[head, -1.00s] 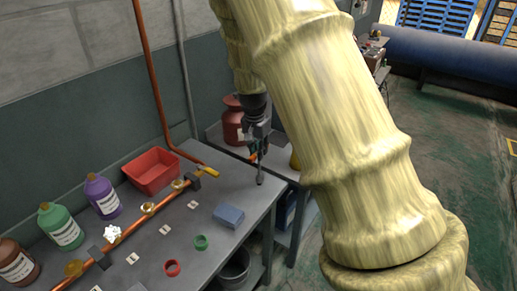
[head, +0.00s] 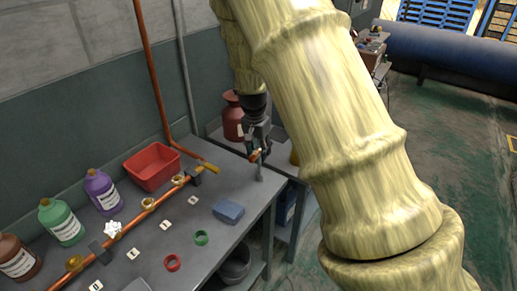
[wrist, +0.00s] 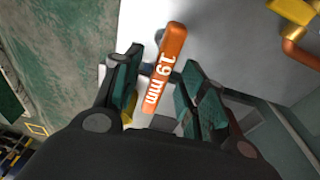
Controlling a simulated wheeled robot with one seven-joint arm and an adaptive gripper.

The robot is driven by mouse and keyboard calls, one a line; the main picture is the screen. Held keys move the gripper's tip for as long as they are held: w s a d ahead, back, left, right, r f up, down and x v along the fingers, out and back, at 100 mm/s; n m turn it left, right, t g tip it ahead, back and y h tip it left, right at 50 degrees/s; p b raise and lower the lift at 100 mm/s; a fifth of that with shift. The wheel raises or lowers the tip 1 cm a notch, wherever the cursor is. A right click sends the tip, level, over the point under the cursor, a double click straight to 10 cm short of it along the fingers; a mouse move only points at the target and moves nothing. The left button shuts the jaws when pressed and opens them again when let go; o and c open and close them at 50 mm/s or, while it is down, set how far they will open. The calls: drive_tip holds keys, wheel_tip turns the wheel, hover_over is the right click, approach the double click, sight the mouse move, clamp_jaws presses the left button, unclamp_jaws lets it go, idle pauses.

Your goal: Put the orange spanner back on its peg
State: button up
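The orange spanner (wrist: 165,70), marked "19 mm", lies between the fingers of my gripper (wrist: 158,92) in the wrist view. The fingers stand apart, with a gap visible on each side of the handle. In the head view my gripper (head: 258,152) is over the far right corner of the bench, and a bit of the orange spanner (head: 254,155) shows at its fingers. A thin grey upright post (head: 260,173) stands on the bench just below. I cannot tell whether the spanner rests on it; the contact is hidden by the fingers.
The grey bench (head: 185,245) carries a copper pipe (head: 128,226), a red tray (head: 152,170), several bottles, a blue block (head: 228,211), and a green ring (head: 201,238) and red ring (head: 172,263). A red canister (head: 232,120) stands behind my gripper.

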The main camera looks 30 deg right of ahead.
wheel_tip(320, 180, up, 12)
drive_tip(key=a, duration=0.1)
drive_tip(key=shift+s+a, duration=0.25)
drive_tip(key=shift+s, duration=0.1)
idle(0.4)
drive_tip(key=shift+f, duration=0.1)
